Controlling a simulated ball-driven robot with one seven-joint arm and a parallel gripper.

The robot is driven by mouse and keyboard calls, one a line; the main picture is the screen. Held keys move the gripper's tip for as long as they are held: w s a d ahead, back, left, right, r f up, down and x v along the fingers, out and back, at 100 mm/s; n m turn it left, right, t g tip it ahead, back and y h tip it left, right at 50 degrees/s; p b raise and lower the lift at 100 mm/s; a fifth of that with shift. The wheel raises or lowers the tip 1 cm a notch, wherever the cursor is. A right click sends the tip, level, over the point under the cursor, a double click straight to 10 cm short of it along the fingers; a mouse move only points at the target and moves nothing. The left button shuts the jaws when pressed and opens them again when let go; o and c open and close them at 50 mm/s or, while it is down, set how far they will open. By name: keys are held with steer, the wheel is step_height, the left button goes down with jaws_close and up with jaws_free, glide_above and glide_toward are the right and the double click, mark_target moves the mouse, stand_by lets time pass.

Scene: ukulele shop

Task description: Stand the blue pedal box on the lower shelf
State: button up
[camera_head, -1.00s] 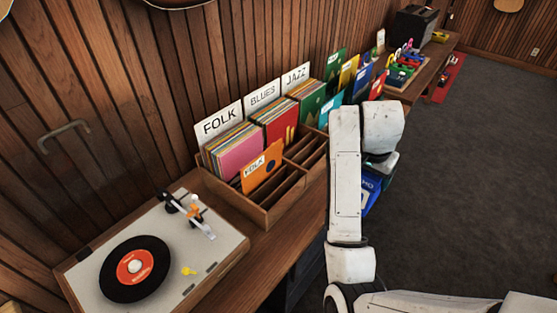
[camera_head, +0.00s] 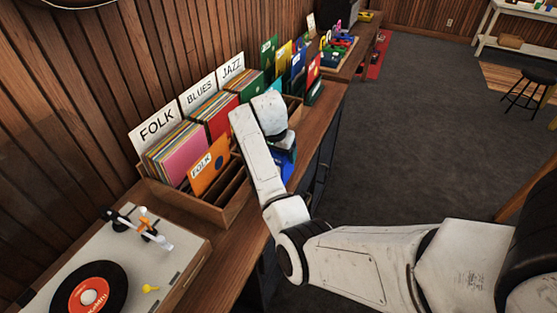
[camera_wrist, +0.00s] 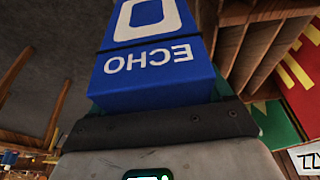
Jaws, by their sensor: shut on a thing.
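The blue pedal box (camera_wrist: 158,75) fills the upper middle of the wrist view, with "ECHO" in white letters upside down there. My gripper (camera_wrist: 160,122) is shut on it. In the head view only a blue part of the box (camera_head: 284,164) shows below my white arm, which hides the rest and the fingers. It is by the right edge of the record counter. At the far top right a white shelf unit (camera_head: 512,42) has an upper and a lower level. Its lower level carries a brown box.
A wooden record crate (camera_head: 222,212) with FOLK, BLUES and JAZZ dividers stands on the counter (camera_head: 318,120), close to my arm. A turntable (camera_head: 170,262) is at the lower left. A black stool (camera_head: 532,82) stands at the right. Dark carpet (camera_head: 410,130) between is clear.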

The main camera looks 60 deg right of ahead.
steer(key=shift+w+d+f, duration=0.1)
steer(key=shift+w+f, duration=0.2)
steer(key=shift+f, duration=0.25)
steer(key=shift+f+p, duration=0.55)
steer(key=shift+f, duration=0.8)
steer(key=shift+f, duration=0.15)
steer(key=o, duration=1.3)
